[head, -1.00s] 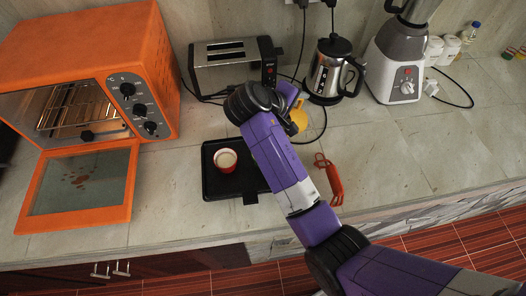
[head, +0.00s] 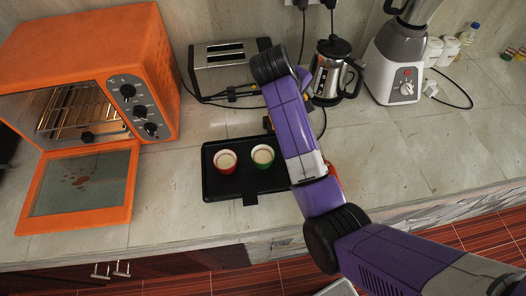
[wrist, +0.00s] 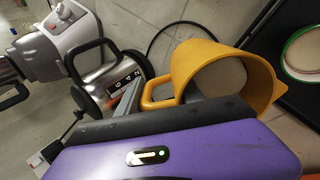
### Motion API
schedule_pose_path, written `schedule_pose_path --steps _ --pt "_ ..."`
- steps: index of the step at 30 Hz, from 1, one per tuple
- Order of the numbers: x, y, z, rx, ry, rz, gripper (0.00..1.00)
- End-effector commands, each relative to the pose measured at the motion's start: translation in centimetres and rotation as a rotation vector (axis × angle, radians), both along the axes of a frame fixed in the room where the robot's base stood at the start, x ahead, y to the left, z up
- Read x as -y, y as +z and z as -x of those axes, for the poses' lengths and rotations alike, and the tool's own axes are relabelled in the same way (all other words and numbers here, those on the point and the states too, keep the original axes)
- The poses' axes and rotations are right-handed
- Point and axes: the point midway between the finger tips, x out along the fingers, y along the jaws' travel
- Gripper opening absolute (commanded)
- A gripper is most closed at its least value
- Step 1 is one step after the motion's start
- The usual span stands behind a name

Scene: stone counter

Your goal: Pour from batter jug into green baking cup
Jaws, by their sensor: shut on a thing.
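The batter jug (wrist: 240,58) is orange-yellow, with pale batter inside; in the head view it is almost wholly hidden behind my arm. My gripper (wrist: 135,100) is shut on the jug's handle at its left side in the wrist view. The green baking cup (head: 262,156) stands upright on the black tray (head: 222,191), with a pale inside. Its green rim also shows at the right edge of the wrist view (wrist: 288,69), apart from the jug.
A red baking cup (head: 225,162) stands left of the green one on the tray. The orange oven (head: 85,60) has its door open at left. A toaster (head: 222,68), kettle (head: 327,75) and blender (head: 398,65) stand behind.

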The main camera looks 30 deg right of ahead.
Motion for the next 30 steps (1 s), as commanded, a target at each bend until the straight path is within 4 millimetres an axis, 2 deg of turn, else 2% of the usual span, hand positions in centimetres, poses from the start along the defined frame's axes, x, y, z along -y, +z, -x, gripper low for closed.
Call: schedule_pose_path --steps 8,18,30 --pt "0.7 -0.3 -0.4 -0.021 0.002 -0.058 0.00" --pt "3.1 -2.3 -1.2 -0.123 0.002 -0.324 0.00" --pt "4.1 -4.4 -1.7 -0.199 0.007 -0.519 0.00"
